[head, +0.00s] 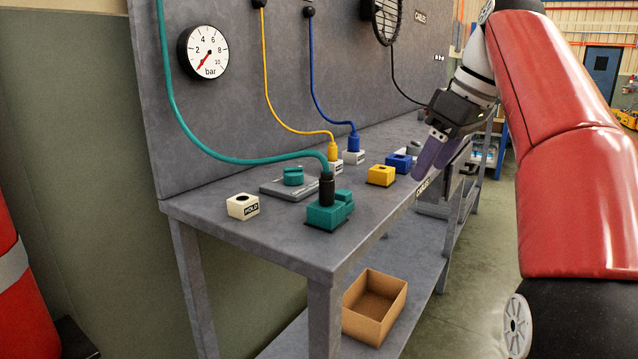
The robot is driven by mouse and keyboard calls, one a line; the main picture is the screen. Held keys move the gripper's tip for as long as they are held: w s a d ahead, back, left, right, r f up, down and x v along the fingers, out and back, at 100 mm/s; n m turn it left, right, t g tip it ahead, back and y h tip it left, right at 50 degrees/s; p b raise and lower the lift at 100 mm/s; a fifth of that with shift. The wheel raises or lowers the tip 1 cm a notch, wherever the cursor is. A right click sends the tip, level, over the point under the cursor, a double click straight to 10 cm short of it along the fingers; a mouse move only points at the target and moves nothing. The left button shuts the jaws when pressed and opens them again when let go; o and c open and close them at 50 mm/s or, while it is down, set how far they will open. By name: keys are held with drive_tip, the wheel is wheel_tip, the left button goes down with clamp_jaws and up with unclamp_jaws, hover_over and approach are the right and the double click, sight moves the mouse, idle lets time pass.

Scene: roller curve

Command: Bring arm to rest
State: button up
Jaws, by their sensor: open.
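My gripper (432,160) hangs at the front edge of the grey workbench, right of the yellow block. It has purple fingers pointing down and left. The jaws are open, and I see nothing between them. My red arm (565,140) comes down the right side of the view. The teal cable's black plug (327,188) stands upright in the teal socket block (331,212).
The workbench (290,235) holds a white HOLD block (243,206), a yellow block (381,176) and a blue block (399,162). Yellow (334,151) and blue (354,142) plugs stand in white blocks behind. A cardboard box (374,306) is on the lower shelf. A gauge (203,53) is on the back panel.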

drive_tip(key=s+a+f+m+t+h, duration=0.1)
drive_tip(key=s+f+m, duration=0.3)
drive_tip(key=s+f, duration=0.6)
drive_tip(key=s+a+f+m+t+h, duration=0.1)
drive_tip(key=s+f+m, duration=0.4)
drive_tip(key=s+f, duration=0.6)
wheel_tip(320, 180, down, 8)
drive_tip(key=shift+s+a+r+t+h, duration=0.1)
drive_tip(key=shift+s+a+t+h, duration=0.15)
drive_tip(key=shift+h, duration=0.45)
